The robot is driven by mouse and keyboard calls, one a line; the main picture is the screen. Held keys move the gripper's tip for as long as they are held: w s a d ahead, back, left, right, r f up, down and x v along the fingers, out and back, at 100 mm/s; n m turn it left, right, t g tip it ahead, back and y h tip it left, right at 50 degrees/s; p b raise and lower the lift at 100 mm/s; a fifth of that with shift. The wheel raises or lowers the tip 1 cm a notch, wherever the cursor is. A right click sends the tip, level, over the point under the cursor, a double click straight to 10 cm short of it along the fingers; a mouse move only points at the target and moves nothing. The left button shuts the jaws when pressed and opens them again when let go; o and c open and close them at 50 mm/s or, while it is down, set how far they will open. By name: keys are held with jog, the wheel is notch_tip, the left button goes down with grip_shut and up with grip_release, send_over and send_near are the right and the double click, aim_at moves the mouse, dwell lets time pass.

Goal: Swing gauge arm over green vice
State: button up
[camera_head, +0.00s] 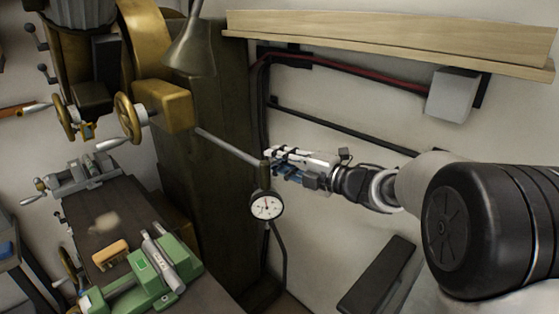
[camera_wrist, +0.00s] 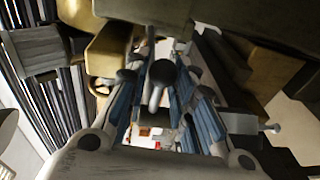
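The gauge arm (camera_head: 229,146) is a thin grey rod reaching right and down from the yellow machine head. A white dial gauge (camera_head: 267,206) hangs from its outer end on a short post. The green vice (camera_head: 145,282) sits on the dark machine table at lower left; the dial hangs right of it, not over it. My gripper (camera_head: 275,160) is at the outer end of the arm, by the post above the dial. In the wrist view, a rounded rod end (camera_wrist: 160,76) shows between the blue-padded fingers, with gaps visible on both sides. Contact is not clear.
A grey vice (camera_head: 85,175) and a tan brush-like block (camera_head: 110,254) are on the machine table (camera_head: 105,215). A lamp shade (camera_head: 190,48) hangs above the rod. A wooden shelf (camera_head: 390,40) and a red pipe are on the wall behind my arm.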

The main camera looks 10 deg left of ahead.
grip_shut()
dwell(0.3)
